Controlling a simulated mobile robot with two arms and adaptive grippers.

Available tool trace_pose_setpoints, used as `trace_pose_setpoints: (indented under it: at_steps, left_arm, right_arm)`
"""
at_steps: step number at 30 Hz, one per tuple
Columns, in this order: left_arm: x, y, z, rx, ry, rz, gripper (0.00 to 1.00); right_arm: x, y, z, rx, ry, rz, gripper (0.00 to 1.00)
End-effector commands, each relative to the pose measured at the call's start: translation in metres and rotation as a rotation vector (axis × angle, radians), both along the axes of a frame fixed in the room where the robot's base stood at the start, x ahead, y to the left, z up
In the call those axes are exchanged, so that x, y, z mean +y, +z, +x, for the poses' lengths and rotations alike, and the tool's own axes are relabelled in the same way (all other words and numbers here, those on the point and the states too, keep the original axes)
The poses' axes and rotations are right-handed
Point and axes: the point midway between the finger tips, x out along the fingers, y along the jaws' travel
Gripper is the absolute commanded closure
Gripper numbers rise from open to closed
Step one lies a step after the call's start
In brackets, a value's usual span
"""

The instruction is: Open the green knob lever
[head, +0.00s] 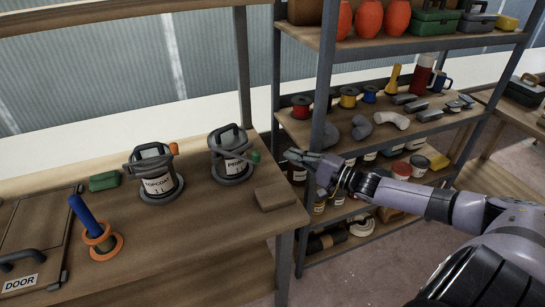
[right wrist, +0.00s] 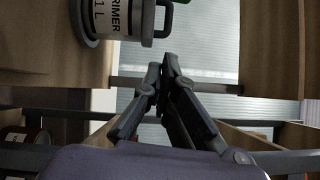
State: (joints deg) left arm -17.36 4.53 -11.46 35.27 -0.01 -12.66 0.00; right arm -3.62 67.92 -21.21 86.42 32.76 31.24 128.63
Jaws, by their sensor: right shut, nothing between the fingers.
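The green knob (head: 255,157) is on the end of a grey lever (head: 236,152) across the top of the can labelled PRIMER (head: 232,168), at the right end of the bench. My right gripper (head: 290,155) is shut and empty, just right of the green knob with a small gap. In the right wrist view its fingers (right wrist: 163,72) are together, and the PRIMER can (right wrist: 118,20) shows at upper left. A sliver of green shows at that view's top edge. My left gripper is not in view.
A TOPCOAT can (head: 157,185) with an orange-knobbed lever stands left of the PRIMER can. A flat wooden block (head: 274,196) lies at the bench's right end. A loaded shelf rack (head: 317,110) stands behind and right of my right gripper.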

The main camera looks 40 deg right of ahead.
Motion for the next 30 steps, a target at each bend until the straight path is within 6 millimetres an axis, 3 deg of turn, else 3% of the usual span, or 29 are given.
trace_pose_setpoints:
  at_steps: [10, 18, 30]
  left_arm:
    - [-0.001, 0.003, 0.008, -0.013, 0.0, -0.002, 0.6]
    - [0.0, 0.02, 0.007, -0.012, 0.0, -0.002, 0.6]
    - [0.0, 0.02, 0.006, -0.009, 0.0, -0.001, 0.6]
  right_arm:
    - [0.018, 0.005, 0.039, -0.004, 0.001, 0.002, 1.0]
    - [0.05, 0.008, 0.031, 0.0, 0.001, 0.001, 1.0]
    - [0.055, 0.007, 0.03, 0.0, 0.001, 0.0, 1.0]
